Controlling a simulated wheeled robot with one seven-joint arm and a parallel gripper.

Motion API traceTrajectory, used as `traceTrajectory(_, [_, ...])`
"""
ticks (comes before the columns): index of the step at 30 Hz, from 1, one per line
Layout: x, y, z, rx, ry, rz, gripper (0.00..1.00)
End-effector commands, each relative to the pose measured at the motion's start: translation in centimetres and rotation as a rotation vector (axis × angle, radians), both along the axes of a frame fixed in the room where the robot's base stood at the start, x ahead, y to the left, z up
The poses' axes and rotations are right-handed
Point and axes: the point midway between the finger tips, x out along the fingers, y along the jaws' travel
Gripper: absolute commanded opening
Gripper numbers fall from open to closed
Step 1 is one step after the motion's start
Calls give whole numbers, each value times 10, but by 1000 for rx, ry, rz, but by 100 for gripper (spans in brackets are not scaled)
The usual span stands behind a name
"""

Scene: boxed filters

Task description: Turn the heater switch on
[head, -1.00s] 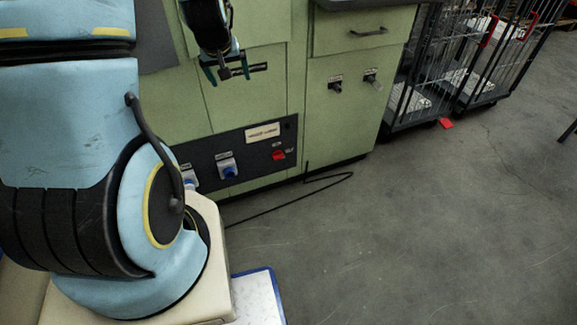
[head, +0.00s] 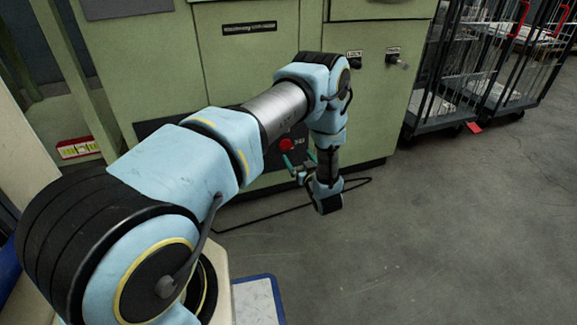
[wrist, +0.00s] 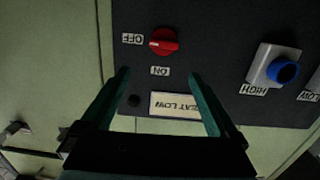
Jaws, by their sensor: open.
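The heater switch is a red rotary knob (wrist: 163,41) on a dark panel (wrist: 215,25). In the wrist view its grip lies roughly sideways, with a pale mark at the end towards the OFF label (wrist: 132,40); the ON label (wrist: 160,71) is below it. The red knob (head: 287,145) also shows in the head view, beside my arm. My gripper (wrist: 158,78) is open and empty, its two green fingers pointing at the panel, with the knob just beyond and between the tips. In the head view my gripper (head: 298,166) is low in front of the panel.
A blue knob (wrist: 283,71) with HIGH and LOW labels and a nameplate (wrist: 175,104) share the panel. Cabinet knobs (head: 355,58) are higher up. Wire carts (head: 450,75) stand at right.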

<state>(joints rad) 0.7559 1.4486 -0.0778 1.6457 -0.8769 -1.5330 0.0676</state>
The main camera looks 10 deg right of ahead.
Motion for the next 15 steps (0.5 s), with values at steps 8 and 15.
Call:
traceTrajectory(8, [-8, 2, -26, 26, -68, 22, 95])
traceTrajectory(15, [31, 7, -27, 24, -67, 22, 95])
